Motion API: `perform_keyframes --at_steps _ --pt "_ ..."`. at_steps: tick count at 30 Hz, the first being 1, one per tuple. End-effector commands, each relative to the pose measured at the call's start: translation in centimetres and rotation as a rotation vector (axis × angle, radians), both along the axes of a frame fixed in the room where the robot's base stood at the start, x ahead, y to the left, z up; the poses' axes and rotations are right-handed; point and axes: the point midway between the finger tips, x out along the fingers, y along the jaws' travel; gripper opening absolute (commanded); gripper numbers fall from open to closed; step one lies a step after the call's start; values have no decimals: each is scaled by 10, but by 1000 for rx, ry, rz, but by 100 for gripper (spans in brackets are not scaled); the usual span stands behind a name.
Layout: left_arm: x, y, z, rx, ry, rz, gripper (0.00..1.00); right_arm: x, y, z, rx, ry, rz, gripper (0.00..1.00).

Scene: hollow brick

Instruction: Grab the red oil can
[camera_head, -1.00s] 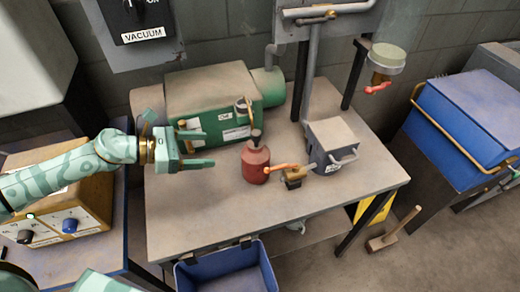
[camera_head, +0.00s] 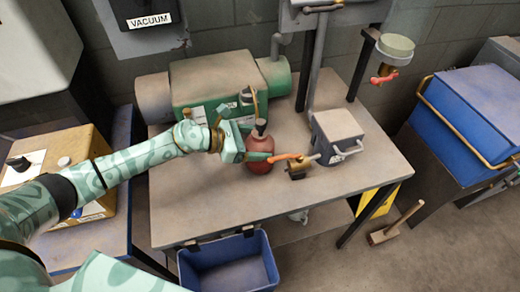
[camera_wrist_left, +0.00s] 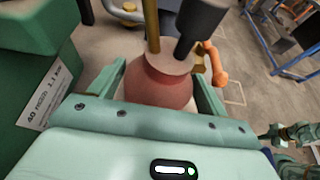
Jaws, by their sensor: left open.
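The red oil can (camera_head: 262,160) stands upright on the table, with a dark cap on top and an orange-red spout or handle pointing right. In the left wrist view the red can (camera_wrist_left: 158,84) sits between the two fingers. My left gripper (camera_head: 257,155) is open, with its fingers on either side of the can's body. It is not clear whether either finger touches the can. The can's lower part is hidden behind the gripper in the wrist view. My right gripper is not in view.
A green machine (camera_head: 205,84) stands close behind the can. A grey box (camera_head: 338,135) and a small brass valve (camera_head: 297,170) are to its right. A blue bin (camera_head: 230,262) is below the table's front edge. The front of the tabletop (camera_head: 200,215) is clear.

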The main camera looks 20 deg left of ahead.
Motion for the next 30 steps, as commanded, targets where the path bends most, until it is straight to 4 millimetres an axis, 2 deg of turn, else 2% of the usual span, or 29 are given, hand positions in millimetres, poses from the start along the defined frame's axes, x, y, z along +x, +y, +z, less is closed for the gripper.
perform_keyframes --at_steps 3,9,13,15,20,23,30 --pt "5 -7 -3 1 1 0 76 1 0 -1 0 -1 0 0" --pt "5 -7 -3 0 0 0 76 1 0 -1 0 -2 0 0" --pt "5 -7 -3 0 0 0 40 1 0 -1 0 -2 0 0" --pt "5 -7 -2 -1 -2 1 32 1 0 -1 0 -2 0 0" --pt "5 -7 -2 -1 -2 1 32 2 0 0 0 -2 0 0" --pt "5 -7 6 -1 -4 0 32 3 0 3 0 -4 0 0" --pt "5 -7 59 0 -9 -1 32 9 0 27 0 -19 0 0"
